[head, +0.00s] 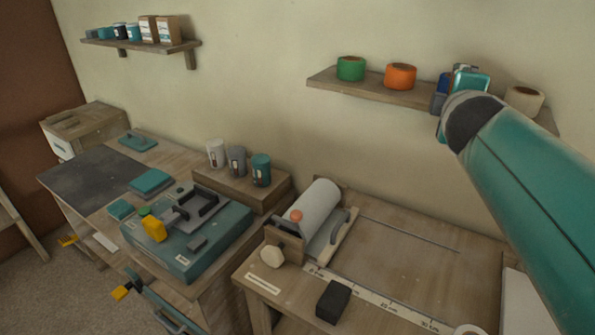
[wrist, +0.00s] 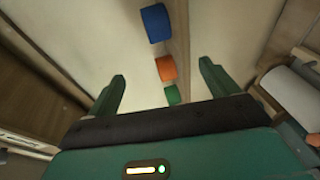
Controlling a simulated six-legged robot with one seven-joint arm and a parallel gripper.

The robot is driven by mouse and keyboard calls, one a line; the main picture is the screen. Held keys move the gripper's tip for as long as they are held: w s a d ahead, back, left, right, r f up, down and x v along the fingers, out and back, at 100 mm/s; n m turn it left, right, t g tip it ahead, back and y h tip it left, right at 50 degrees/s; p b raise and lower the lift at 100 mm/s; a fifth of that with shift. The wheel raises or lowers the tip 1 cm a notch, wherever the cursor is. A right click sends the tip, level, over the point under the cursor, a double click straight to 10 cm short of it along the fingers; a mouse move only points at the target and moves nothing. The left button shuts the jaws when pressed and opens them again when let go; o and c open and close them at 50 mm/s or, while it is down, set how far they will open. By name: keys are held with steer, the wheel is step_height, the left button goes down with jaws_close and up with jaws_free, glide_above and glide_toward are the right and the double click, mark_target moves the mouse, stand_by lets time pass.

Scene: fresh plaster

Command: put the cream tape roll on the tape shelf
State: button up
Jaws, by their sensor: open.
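The cream tape roll (head: 524,98) sits on the right part of the wall shelf (head: 378,92) in the head view, just right of my gripper. It is not visible in the wrist view. My gripper (head: 470,80) is in front of this shelf, partly hidden by my own arm. In the wrist view my gripper (wrist: 163,70) has its two fingers wide apart with nothing held between them. The shelf also bears a green roll (head: 351,68), an orange roll (head: 400,76) and a blue roll (wrist: 156,23), which my gripper partly covers in the head view.
A bench with a paper roll (head: 318,207), a ruler strip (head: 375,298) and a black block (head: 333,301) stands below the shelf. Three cans stand on a wooden riser (head: 227,184) beside a teal case (head: 186,240). Another wall shelf (head: 150,45) holds small boxes at upper left.

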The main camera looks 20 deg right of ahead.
steer(key=s+a+f+m+g+y, duration=0.3)
steer(key=s+a+f+m+y, duration=0.1)
steer(key=a+f, duration=0.7)
steer(key=s+a+f+m+g+y, duration=0.4)
steer(key=a+f, duration=0.7)
steer(key=a, duration=0.5)
steer(key=s+m+y, duration=0.1)
steer(key=s+m, duration=0.1)
steer(key=s, duration=0.1)
steer(key=shift+a+f, duration=0.35)
steer(key=shift+s+d, duration=0.1)
